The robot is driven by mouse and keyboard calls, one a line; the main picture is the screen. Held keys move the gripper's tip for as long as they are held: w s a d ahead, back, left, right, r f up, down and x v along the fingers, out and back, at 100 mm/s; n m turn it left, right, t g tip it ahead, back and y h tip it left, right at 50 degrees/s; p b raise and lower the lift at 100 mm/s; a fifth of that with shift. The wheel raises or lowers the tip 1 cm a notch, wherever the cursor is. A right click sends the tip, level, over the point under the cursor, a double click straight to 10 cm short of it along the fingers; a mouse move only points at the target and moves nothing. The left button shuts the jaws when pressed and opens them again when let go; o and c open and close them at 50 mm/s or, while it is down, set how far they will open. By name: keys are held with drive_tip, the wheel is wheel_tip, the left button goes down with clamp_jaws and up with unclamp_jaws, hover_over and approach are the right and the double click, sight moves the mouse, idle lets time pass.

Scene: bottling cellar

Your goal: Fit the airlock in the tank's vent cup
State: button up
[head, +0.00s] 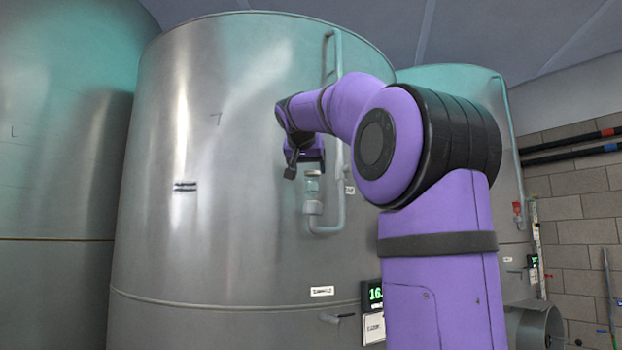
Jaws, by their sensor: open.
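The airlock (312,184) is a small, clear, pale cylinder with a light cap. It stands upright, directly above the vent cup (312,207) and in line with it. Its lower end meets the cup's top; from this distance I cannot tell how deep it sits. The cup is a pale grey socket at the end of the bent vent pipe (341,200) on the front of the tank (235,110). My gripper (305,168) is open, just above and around the airlock's cap. One dark finger shows to the left of the cap. I cannot tell whether the fingers touch it.
The vent pipe rises close to the right of my gripper, and the tank wall is close behind it. A green display (375,293) and a white label (322,291) are lower on the tank. Other tanks stand left and right. Space left of my gripper is clear.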

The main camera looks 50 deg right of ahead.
drive_tip(key=v, duration=0.6)
drive_tip(key=shift+a, duration=0.1)
drive_tip(key=s+a+f+n+y, duration=0.35)
drive_tip(key=a+f, duration=0.45)
drive_tip(key=f, duration=0.3)
drive_tip(key=s+a+f+n+y, duration=0.35)
drive_tip(key=a+f, duration=0.45)
drive_tip(key=f, duration=0.3)
drive_tip(key=s+a+f+n+y, duration=0.1)
drive_tip(key=s+a+f, duration=0.2)
drive_tip(key=f, duration=0.4)
drive_tip(key=s+a+f+n+y, duration=0.1)
drive_tip(key=s+a+f+n, duration=0.1)
drive_tip(key=s+f, duration=0.3)
drive_tip(key=s+a+f+n+g+y, duration=0.1)
drive_tip(key=s+a+f, duration=0.4)
drive_tip(key=f, duration=0.4)
drive_tip(key=shift+f+n, duration=0.3)
drive_tip(key=shift+f, duration=0.1)
